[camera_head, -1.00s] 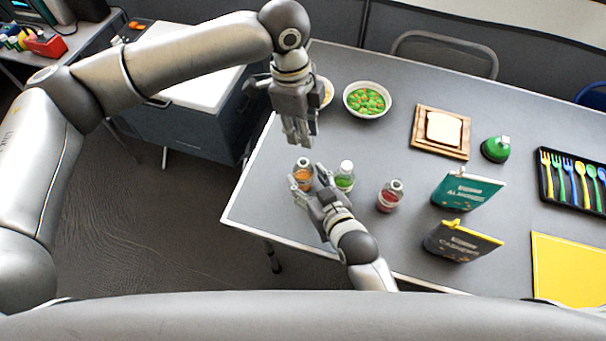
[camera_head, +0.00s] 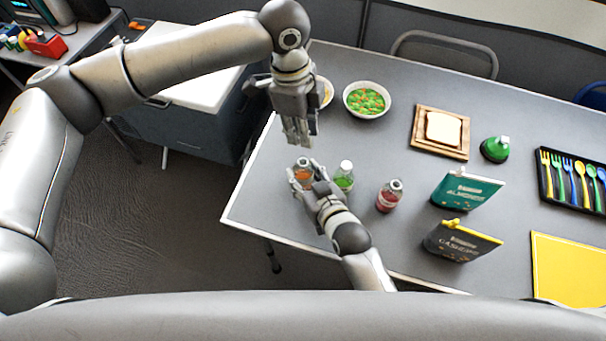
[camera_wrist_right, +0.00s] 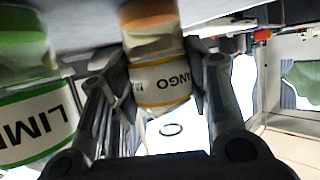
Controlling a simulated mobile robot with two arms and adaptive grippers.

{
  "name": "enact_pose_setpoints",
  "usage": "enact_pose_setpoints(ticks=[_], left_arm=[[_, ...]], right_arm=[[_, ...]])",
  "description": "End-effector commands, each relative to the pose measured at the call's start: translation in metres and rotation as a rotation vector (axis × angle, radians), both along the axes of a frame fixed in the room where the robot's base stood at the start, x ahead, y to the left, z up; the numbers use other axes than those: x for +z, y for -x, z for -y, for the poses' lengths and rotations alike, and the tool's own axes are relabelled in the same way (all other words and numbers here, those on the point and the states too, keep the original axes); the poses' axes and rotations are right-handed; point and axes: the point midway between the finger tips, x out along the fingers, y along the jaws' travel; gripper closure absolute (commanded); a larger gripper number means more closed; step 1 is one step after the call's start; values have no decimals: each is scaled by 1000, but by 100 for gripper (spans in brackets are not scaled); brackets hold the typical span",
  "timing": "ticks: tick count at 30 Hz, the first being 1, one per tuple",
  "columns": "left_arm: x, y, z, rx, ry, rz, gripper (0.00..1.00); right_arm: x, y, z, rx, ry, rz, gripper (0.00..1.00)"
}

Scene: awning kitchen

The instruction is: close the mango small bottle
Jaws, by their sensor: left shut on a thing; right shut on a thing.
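The mango small bottle (camera_head: 303,174), with orange contents, stands near the table's left corner. My right gripper (camera_head: 306,176) is shut on its sides; in the right wrist view the bottle (camera_wrist_right: 160,78), its label partly readable as "ANGO", sits between the two fingers. My left gripper (camera_head: 299,138) points down, above and behind the bottle in the head view, apart from it. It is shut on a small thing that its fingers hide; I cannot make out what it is.
A lime bottle (camera_head: 344,176) with a white cap stands close to the right of the mango bottle. A red bottle (camera_head: 389,196), an almonds bag (camera_head: 466,189) and a cashews bag (camera_head: 461,241) stand farther right. A vegetable bowl (camera_head: 367,100) is behind.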

Motion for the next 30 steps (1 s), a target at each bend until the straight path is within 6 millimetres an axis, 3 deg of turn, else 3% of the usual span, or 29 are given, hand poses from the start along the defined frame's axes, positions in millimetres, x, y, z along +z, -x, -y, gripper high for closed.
enact_pose_setpoints(ticks=[5, 15, 30], left_arm=[[-5, 0, 0, 0, -1, -2, 87], [-49, 1, 1, 1, -3, 0, 87], [-50, 0, 0, 0, -3, 2, 87]], right_arm=[[0, 0, 0, 0, 0, 0, 99], [0, 0, 0, 0, 0, -1, 99], [0, 0, 0, 0, 0, -1, 99]])
